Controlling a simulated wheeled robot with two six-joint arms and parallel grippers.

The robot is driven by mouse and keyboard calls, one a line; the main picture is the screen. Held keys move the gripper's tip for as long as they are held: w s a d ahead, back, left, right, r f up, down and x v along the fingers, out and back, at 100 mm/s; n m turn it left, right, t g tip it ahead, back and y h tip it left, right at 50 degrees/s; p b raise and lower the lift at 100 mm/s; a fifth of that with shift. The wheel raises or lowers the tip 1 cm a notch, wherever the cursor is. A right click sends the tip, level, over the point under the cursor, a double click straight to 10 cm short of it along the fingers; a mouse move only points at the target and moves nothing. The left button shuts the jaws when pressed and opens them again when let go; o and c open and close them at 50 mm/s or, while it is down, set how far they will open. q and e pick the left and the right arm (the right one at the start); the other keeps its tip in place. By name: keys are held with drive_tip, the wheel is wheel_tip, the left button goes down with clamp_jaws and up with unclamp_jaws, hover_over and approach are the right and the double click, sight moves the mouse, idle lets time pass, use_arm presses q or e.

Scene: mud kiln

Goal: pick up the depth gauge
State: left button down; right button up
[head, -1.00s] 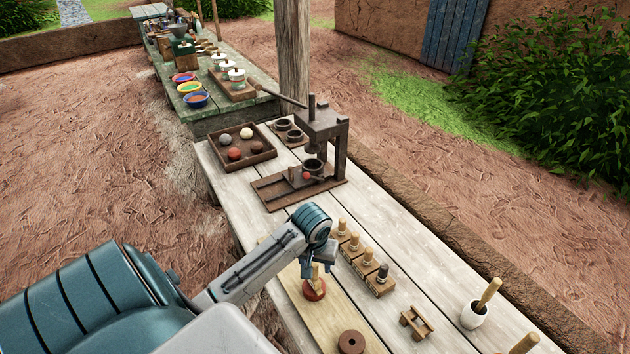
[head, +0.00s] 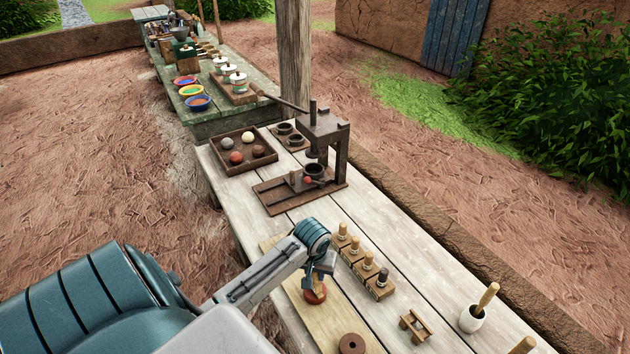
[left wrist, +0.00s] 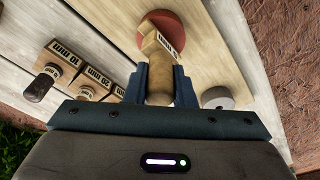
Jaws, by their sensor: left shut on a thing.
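In the left wrist view the fingers of that gripper (left wrist: 160,84) sit on both sides of the handle. Whether the disc touches the board is unclear. My right gripper is out of view.
A row of wooden blocks with pegs (head: 379,286) and mm labels stands right of the gripper. A brown ring (head: 351,343), a small wooden stand (head: 415,327) and a white mortar (head: 472,318) are nearer. A press (head: 325,135) and a tray of balls (head: 265,162) stand beyond.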

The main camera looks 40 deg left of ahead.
use_arm(q)
drive_tip(key=shift+r, duration=0.15)
drive_tip(key=shift+r+b, duration=0.65)
drive_tip(key=shift+s+d+r+b, duration=0.2)
drive_tip(key=shift+s+r+b, duration=0.45)
drive_tip(key=shift+r, duration=0.15)
drive_tip(key=s+d+r+b, duration=0.1)
drive_tip(key=s+d+b, duration=0.3)
drive_tip(key=s, duration=0.9)
drive_tip(key=shift+s+d+r, duration=0.4)
drive_tip(key=shift+d, duration=0.1)
